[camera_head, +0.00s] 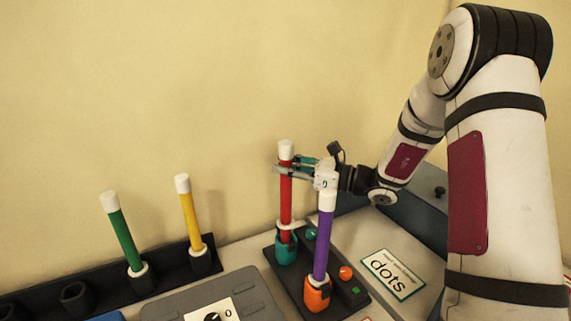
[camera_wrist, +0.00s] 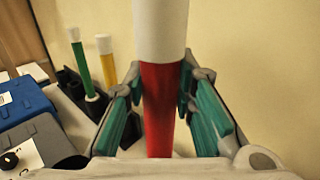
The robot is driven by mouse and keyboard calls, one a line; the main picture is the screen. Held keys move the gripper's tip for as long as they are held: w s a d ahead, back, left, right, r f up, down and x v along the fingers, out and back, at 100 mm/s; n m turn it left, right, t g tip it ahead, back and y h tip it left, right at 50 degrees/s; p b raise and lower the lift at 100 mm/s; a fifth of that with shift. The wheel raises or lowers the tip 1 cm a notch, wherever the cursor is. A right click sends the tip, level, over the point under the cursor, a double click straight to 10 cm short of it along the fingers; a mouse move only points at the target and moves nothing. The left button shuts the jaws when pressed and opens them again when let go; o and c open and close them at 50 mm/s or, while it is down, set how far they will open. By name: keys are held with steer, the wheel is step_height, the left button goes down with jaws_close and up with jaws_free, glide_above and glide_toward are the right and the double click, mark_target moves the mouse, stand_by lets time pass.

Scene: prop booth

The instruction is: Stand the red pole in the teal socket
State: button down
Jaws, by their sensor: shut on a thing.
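The red pole (camera_head: 285,195), with a white top, stands upright with its lower end at the teal socket (camera_head: 286,249) on a dark base board. I cannot tell how deep its end sits in the socket. My gripper (camera_head: 284,170) is shut on the red pole near its top. In the wrist view the red pole (camera_wrist: 158,110) runs between the teal-padded fingers (camera_wrist: 163,108). The lower end is hidden in that view.
A purple pole (camera_head: 323,240) stands in an orange socket (camera_head: 317,293) close in front. Green (camera_head: 122,235) and yellow (camera_head: 189,215) poles stand in a black rack (camera_head: 205,262) at left. A grey box (camera_head: 165,308) sits at front.

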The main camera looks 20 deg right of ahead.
mark_target(286, 181)
steer(key=shift+f+b, duration=0.9)
steer(key=shift+f, duration=1.25)
steer(key=c, duration=1.3)
jaws_free()
steer(key=v, duration=1.2)
steer(key=shift+d, duration=0.1)
